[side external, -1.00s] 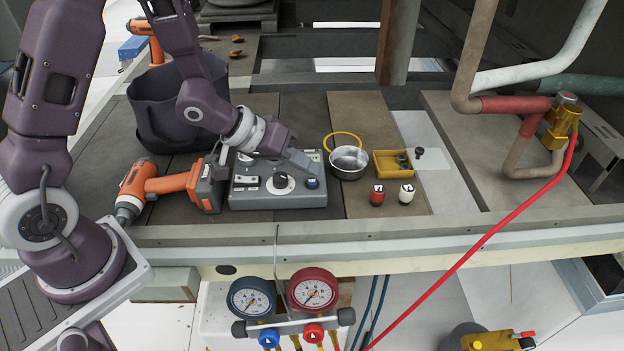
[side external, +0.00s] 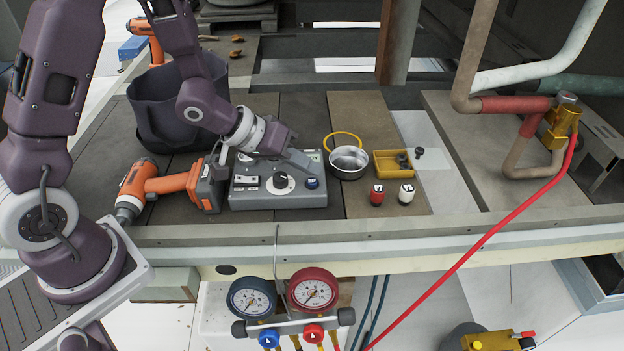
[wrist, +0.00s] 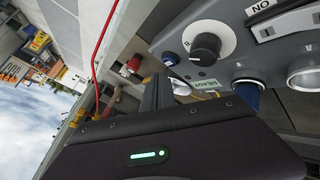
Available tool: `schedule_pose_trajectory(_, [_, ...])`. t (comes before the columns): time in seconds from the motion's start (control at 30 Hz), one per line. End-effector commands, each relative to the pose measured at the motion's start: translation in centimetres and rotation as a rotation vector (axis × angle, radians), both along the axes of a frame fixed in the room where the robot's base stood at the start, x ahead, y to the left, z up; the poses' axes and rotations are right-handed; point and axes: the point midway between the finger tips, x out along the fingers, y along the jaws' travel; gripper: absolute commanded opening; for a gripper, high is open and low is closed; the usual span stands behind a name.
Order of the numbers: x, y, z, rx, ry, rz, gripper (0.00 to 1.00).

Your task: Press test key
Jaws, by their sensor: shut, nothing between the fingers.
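The grey control box (side external: 278,200) sits on the bench at the centre of the side view. It carries a black knob on a white dial (side external: 283,181), white switches (side external: 251,182) and a blue button (side external: 312,183). No key marked as the test key is legible. My gripper (side external: 312,163) is shut and empty, low over the back of the box. Its dark fingers (wrist: 157,90) show in the wrist view; contact cannot be told.
An orange drill (side external: 160,188) lies close left of the box, with a dark bucket (side external: 150,125) behind. A metal bowl (side external: 348,164), yellow tray (side external: 385,168), red cylinder (side external: 377,196) and white cylinder (side external: 406,195) stand at right. A red hose (side external: 480,240) crosses the right side.

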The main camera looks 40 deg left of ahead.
Motion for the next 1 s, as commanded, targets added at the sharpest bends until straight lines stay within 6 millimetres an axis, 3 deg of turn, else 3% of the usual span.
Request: schedule_pose_trajectory(1.0, [0.0,0.0,-0.86,0.0,0.0,0.0,0.0])
